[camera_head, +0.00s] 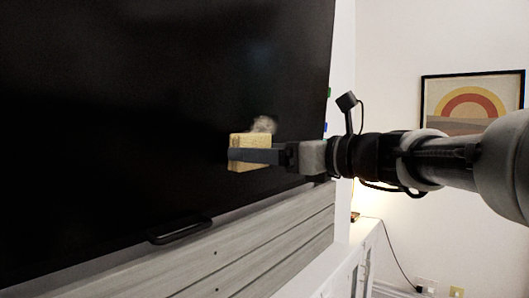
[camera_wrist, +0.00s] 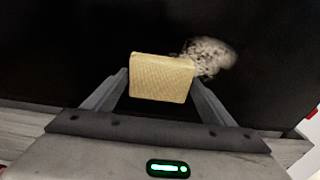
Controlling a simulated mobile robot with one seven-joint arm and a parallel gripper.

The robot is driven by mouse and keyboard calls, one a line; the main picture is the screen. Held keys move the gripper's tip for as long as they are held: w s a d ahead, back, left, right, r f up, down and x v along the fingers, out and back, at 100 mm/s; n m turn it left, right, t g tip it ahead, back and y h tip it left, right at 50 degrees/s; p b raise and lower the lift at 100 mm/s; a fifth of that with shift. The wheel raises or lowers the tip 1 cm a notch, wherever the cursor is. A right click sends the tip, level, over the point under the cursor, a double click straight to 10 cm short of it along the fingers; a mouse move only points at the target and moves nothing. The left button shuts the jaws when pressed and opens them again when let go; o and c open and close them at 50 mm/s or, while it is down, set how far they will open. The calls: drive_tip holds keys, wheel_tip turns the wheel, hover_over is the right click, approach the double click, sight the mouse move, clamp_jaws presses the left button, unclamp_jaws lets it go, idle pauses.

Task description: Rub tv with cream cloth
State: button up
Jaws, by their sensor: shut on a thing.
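The tv (camera_head: 130,110) is a large black screen filling the left of the head view; its dark surface also fills the wrist view (camera_wrist: 60,50). The cream cloth (camera_head: 240,165) is a yellowish block-like pad, seen in the wrist view (camera_wrist: 162,80) between my fingers. My gripper (camera_head: 255,156) is shut on the cloth and holds it in front of the screen's lower right part. I cannot tell whether the cloth touches the screen. A pale greyish smudge (camera_wrist: 210,56) shows on the screen just beside the cloth; in the head view (camera_head: 264,124) it is partly hidden behind the cloth.
A grey slatted wood panel (camera_head: 270,250) lies below the screen, with a black bar handle (camera_head: 180,232) at the screen's bottom edge. A white ledge (camera_head: 350,265) with a lit lamp glow and a cable is at the right. A framed arch picture (camera_head: 475,102) hangs behind my arm.

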drive_tip(key=shift+x, duration=1.05)
drive_tip(key=shift+d+r+p, duration=0.1)
drive_tip(key=shift+r+p, duration=0.05)
drive_tip(key=shift+p, duration=0.15)
